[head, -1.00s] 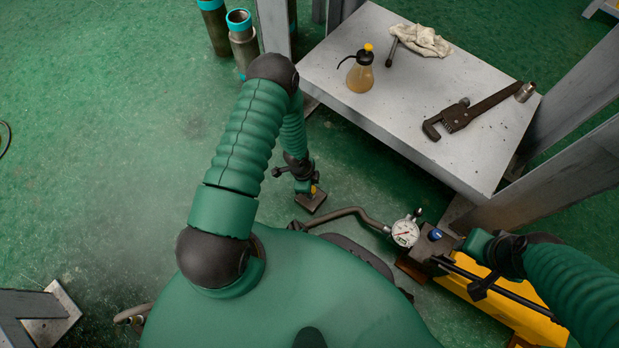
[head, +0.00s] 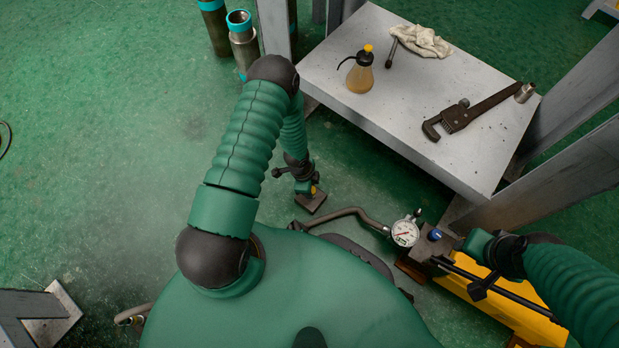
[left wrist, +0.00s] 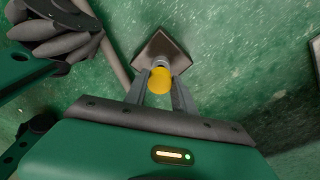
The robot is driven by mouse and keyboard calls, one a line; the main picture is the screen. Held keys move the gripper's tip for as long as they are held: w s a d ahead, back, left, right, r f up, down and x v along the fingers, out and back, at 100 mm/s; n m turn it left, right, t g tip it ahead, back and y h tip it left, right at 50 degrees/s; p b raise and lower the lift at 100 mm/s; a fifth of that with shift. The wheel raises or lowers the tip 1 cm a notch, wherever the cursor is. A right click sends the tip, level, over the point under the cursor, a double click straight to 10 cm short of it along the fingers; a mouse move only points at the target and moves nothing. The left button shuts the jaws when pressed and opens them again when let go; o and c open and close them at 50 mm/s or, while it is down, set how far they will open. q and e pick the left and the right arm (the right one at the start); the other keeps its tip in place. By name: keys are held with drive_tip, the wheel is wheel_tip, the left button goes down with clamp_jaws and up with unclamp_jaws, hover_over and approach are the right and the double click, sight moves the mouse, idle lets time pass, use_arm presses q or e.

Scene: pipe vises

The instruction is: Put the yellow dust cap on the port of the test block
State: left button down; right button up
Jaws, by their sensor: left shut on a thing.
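The yellow dust cap (left wrist: 160,80) is between the fingertips of my left gripper (left wrist: 159,82), which is shut on it. The test block (left wrist: 168,48) is a brown-grey square block on the green floor, just beyond the cap in the left wrist view. Its pale metal port (left wrist: 159,65) shows right at the cap's far edge; I cannot tell whether the cap is seated on it. In the head view, the cap (head: 314,189) is a small yellow spot above the block (head: 312,204). My right gripper (head: 473,246) is by a yellow pump, its fingers unclear.
A hose (head: 350,211) runs from near the block to a pressure gauge (head: 405,232) at the yellow pump (head: 530,312). A grey table (head: 400,95) beyond holds an oil can (head: 360,75), a pipe wrench (head: 465,113) and a rag (head: 424,41).

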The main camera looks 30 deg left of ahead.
use_arm(q)
drive_tip(key=shift+f+b, duration=0.85)
drive_tip(key=shift+f, duration=0.35)
drive_tip(key=c, duration=1)
unclamp_jaws()
drive_tip(key=shift+o, duration=0.2)
wheel_tip(320, 180, up, 17)
drive_tip(key=s+a+p, duration=0.1)
drive_tip(key=a+p, duration=0.1)
drive_tip(key=p, duration=0.8)
drive_tip(key=shift+a+f, duration=0.15)
drive_tip(key=shift+f, duration=0.05)
